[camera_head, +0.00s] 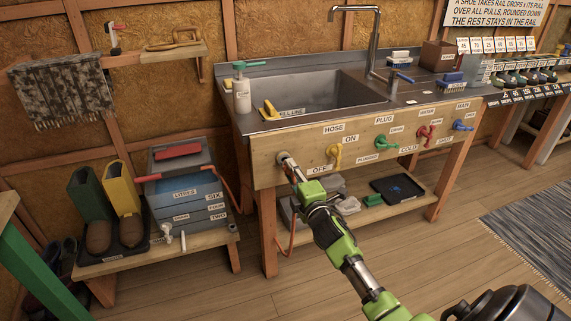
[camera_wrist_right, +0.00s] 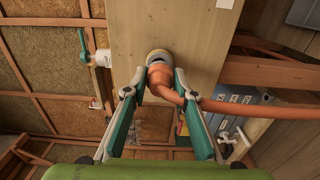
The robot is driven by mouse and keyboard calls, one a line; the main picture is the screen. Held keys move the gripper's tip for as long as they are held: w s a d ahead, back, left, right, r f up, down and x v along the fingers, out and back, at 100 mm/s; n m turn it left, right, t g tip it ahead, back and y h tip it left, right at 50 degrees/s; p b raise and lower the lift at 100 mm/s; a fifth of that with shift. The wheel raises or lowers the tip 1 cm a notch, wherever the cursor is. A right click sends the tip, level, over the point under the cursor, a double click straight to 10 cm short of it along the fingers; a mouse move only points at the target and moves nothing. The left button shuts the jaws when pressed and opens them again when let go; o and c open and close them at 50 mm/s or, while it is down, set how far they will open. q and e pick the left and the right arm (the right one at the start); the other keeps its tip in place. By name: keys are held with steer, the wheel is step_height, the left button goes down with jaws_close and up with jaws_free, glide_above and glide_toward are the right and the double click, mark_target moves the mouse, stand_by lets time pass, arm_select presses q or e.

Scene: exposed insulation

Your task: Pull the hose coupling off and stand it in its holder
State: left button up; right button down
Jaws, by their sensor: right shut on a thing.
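The hose coupling (camera_wrist_right: 158,72) is a pale and orange fitting on the wooden front panel (camera_head: 375,140) of the sink bench, below the HOSE label (camera_head: 334,128). An orange hose (camera_wrist_right: 225,107) leads away from it. My right gripper (camera_wrist_right: 160,84) is shut on the coupling, one finger on each side. In the head view my right gripper (camera_head: 291,168) reaches the panel's left end and mostly hides the coupling. The coupling looks still against its outlet; I cannot tell whether there is a gap. I cannot make out its holder. My left gripper is not in view.
A yellow valve handle (camera_head: 335,155) is just right of my gripper, with green, red and blue ones beyond. A blue litre-marked tank (camera_head: 185,197) and boots (camera_head: 122,200) stand on a low bench at left. A soap bottle (camera_head: 242,94) stands by the sink. Floor at front is clear.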

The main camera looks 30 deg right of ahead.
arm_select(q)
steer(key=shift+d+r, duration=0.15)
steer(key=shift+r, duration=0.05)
arm_select(e)
steer(key=shift+w+d, duration=0.15)
steer(key=shift+w, duration=0.45)
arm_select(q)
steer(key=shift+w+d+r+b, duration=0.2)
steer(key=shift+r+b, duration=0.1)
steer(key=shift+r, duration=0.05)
arm_select(e)
steer(key=shift+w+d, duration=0.1)
steer(key=shift+w, duration=0.4)
steer(key=shift+w, duration=0.1)
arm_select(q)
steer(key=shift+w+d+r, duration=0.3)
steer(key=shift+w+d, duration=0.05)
arm_select(e)
steer(key=shift+w+d+r, duration=0.1)
steer(key=shift+r, duration=0.05)
steer(key=c, duration=1.8)
jaws_free()
steer(key=shift+c, duration=0.2)
steer(key=shift+o, duration=1.3)
steer(key=shift+w, duration=0.1)
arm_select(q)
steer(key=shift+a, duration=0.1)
